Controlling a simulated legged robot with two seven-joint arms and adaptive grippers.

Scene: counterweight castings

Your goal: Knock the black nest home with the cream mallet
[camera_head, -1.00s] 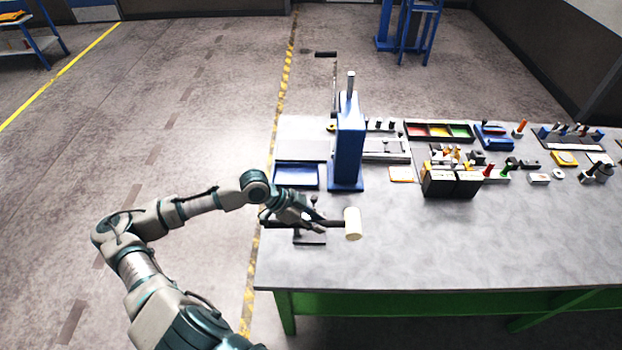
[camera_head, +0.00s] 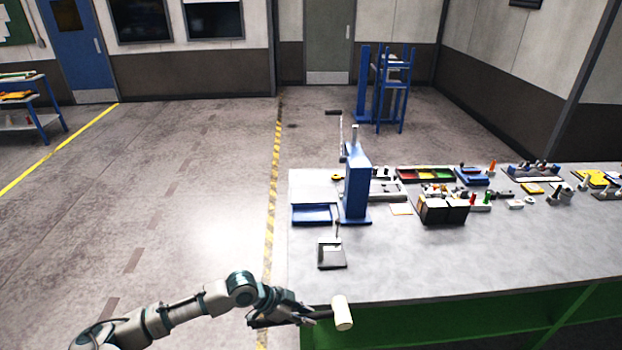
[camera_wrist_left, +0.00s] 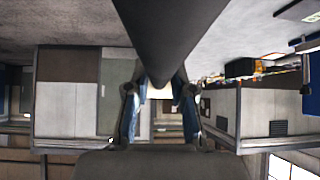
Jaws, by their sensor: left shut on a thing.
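The cream mallet (camera_head: 342,313) has a pale cylindrical head and a dark handle. My left gripper (camera_head: 300,313) is shut on its handle, with the head to the right at the table's front edge. In the left wrist view the dark handle (camera_wrist_left: 170,40) crosses close to the camera, between the fingers (camera_wrist_left: 158,105). A small grey fixture with a dark base (camera_head: 332,254) sits on the table behind the mallet, apart from it. I cannot tell which of these is the black nest. My right gripper is out of view.
A blue press (camera_head: 355,185) stands behind the fixture, with a blue tray (camera_head: 313,215) to its left. Several small parts and a bin with coloured compartments (camera_head: 426,174) line the back of the table (camera_head: 480,262). The front right is clear.

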